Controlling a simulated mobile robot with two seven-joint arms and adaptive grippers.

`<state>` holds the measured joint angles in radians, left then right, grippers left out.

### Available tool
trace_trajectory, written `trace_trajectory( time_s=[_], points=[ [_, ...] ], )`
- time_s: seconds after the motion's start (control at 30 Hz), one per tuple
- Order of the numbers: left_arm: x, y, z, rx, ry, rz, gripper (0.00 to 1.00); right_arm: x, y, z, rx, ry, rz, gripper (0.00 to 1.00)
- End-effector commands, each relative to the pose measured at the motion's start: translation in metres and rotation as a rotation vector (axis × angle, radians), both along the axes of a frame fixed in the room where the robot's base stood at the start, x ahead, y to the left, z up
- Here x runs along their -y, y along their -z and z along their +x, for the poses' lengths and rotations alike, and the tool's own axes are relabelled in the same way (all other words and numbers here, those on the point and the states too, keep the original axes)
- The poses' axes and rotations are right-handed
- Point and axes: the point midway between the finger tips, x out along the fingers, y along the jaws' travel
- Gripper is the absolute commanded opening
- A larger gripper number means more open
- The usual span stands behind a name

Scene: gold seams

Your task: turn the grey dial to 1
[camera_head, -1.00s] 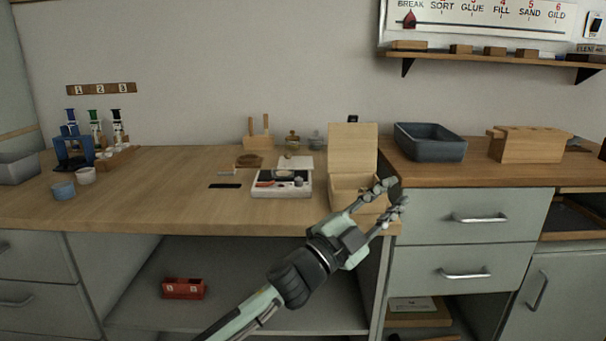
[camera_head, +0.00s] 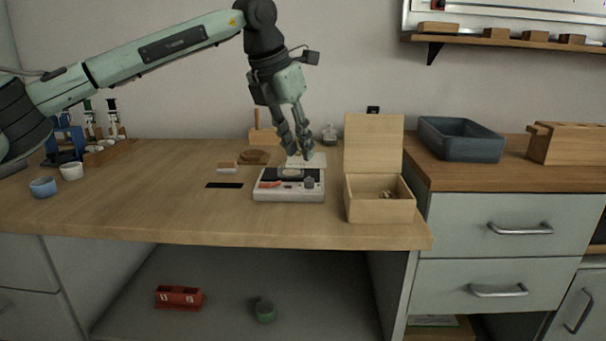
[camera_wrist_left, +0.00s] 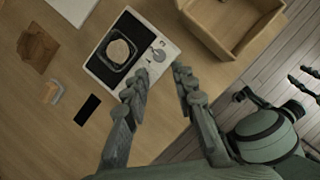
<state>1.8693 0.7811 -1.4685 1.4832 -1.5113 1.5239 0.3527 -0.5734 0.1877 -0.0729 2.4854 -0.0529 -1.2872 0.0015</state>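The grey dial (camera_head: 309,183) is a small round knob at the front right of a white device (camera_head: 290,196) on the wooden table. In the left wrist view the dial (camera_wrist_left: 158,55) shows beside a black panel with a round pale piece. Its marks are too small to read. My left gripper (camera_head: 298,154) is open and empty, pointing down above the device. In the left wrist view the left gripper's fingertips (camera_wrist_left: 160,76) are spread on either side below the dial, apart from it. My right gripper (camera_wrist_left: 306,82) shows at the right edge of that view, fingers apart, over the floor.
An open wooden box (camera_head: 379,208) with a raised lid stands close right of the device. A black strip (camera_head: 224,185) and a small brush-like block (camera_head: 227,168) lie left. Cups (camera_head: 43,188) stand far left. A blue-grey bin (camera_head: 459,140) is on the right counter. The front-left tabletop is clear.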

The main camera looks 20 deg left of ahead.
Motion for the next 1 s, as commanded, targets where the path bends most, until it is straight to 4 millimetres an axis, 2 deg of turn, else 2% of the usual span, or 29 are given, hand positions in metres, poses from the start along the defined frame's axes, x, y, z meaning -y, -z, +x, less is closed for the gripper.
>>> trace_trajectory(
  time_s=[0.13, 0.5, 0.67, 0.9, 1.0],
  points=[
    [-0.002, 0.012, 0.004, -0.003, -0.004, 0.014, 0.26, -0.002, -0.001, 0.001, 0.005, 0.001, 0.006, 0.4],
    [0.007, 0.062, 0.024, -0.002, -0.003, 0.01, 0.26, -0.003, -0.002, 0.003, 0.018, -0.004, 0.008, 0.4],
    [0.009, 0.07, 0.027, -0.001, -0.001, 0.009, 0.26, -0.003, -0.002, 0.003, 0.018, -0.004, 0.008, 0.4],
    [0.009, 0.071, 0.027, -0.001, -0.001, 0.009, 0.26, -0.003, -0.002, 0.003, 0.017, -0.005, 0.009, 0.4],
    [0.009, 0.071, 0.027, -0.001, -0.001, 0.008, 0.14, -0.003, -0.002, 0.003, 0.018, -0.004, 0.008, 0.4]
  ],
)
